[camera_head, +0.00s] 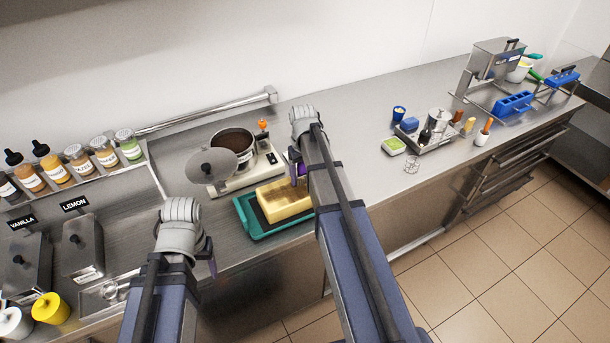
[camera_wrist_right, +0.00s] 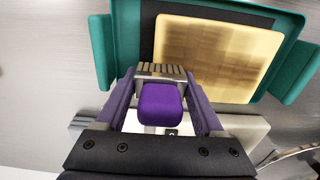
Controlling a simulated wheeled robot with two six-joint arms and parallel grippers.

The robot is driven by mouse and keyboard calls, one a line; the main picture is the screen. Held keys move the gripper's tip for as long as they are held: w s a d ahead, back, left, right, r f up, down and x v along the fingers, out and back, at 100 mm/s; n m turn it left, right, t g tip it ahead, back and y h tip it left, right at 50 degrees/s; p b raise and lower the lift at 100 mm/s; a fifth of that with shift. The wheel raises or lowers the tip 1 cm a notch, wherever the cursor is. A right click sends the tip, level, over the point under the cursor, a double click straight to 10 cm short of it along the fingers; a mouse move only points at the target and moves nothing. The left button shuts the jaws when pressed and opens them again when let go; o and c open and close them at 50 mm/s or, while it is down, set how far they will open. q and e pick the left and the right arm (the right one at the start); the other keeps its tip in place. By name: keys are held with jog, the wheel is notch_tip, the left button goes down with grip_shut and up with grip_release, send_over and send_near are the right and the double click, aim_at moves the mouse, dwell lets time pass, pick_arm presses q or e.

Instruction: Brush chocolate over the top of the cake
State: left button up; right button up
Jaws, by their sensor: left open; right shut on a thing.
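The cake (camera_head: 284,201) is a yellow rectangular block on a dark board in a teal tray (camera_head: 246,226). In the right wrist view the cake (camera_wrist_right: 215,58) has a tan top with faint brownish patches. My right gripper (camera_wrist_right: 160,88) is shut on a brush with a purple handle (camera_wrist_right: 160,105) and a grey striped end, close to the cake's edge; contact cannot be told. In the head view my right arm partly hides the cake's right end. A pot of dark brown chocolate (camera_head: 233,141) stands behind the cake. My left gripper (camera_head: 211,265) is open, left of the tray, its fingers mostly hidden.
A round grey lid (camera_head: 212,165) is beside the pot, on a pale appliance. Labelled bottles and jars (camera_head: 80,158) line a shelf at left, above lidded steel containers (camera_head: 83,247). A steel tray with small items (camera_head: 432,130) stands to the right.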

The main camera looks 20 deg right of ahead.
aim_at(272, 193)
jog(key=shift+a, duration=1.7)
jog(key=shift+s+a, duration=0.15)
jog(key=shift+a, duration=1.6)
jog(key=shift+a, duration=0.2)
jog(key=shift+a, duration=1.65)
